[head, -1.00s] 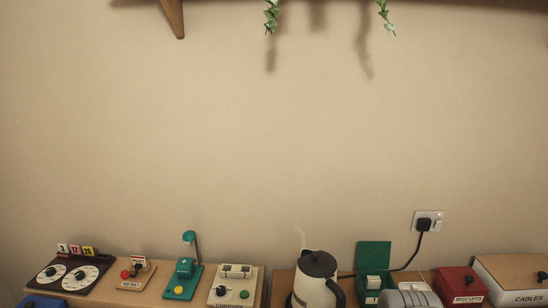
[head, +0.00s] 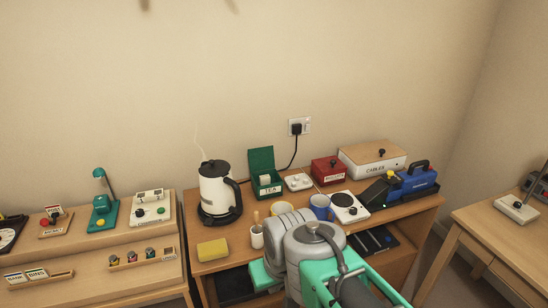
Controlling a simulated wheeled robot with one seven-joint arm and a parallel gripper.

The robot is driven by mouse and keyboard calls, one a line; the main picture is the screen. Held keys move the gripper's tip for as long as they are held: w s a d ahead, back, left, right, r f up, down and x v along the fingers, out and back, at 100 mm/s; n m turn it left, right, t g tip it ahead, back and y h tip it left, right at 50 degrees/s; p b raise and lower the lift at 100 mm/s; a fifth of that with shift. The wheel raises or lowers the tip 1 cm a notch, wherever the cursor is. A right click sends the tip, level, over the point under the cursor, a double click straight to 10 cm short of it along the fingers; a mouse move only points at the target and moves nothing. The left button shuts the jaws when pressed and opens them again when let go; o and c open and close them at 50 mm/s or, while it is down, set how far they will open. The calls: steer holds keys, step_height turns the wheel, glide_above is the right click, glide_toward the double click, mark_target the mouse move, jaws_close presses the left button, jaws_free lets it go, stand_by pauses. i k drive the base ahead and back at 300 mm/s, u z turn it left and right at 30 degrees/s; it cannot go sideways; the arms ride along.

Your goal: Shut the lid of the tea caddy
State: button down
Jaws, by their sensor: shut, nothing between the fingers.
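The tea caddy (head: 267,190) is a green box with a TEA label on its front, standing on the wooden desk right of the kettle. Its green lid (head: 261,160) stands up at the back, so the caddy is open. A pale block shows at the opening. My grey and green arm rises from the bottom of the head view, in front of the desk and below the caddy. I cannot make out my gripper or its fingers. The arm appears apart from the caddy.
A steaming kettle (head: 214,190) stands close left of the caddy. A white switch block (head: 298,182) and a red biscuits box (head: 328,171) stand to its right. A yellow cup (head: 284,209) and a blue mug (head: 320,207) stand in front. A yellow sponge (head: 212,250) lies at front left.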

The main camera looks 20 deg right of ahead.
mark_target(263, 159)
steer(key=u, duration=0.1)
steer(key=k, duration=0.4)
steer(key=z, duration=1)
steer(key=i, duration=1.3)
steer(key=u, duration=0.75)
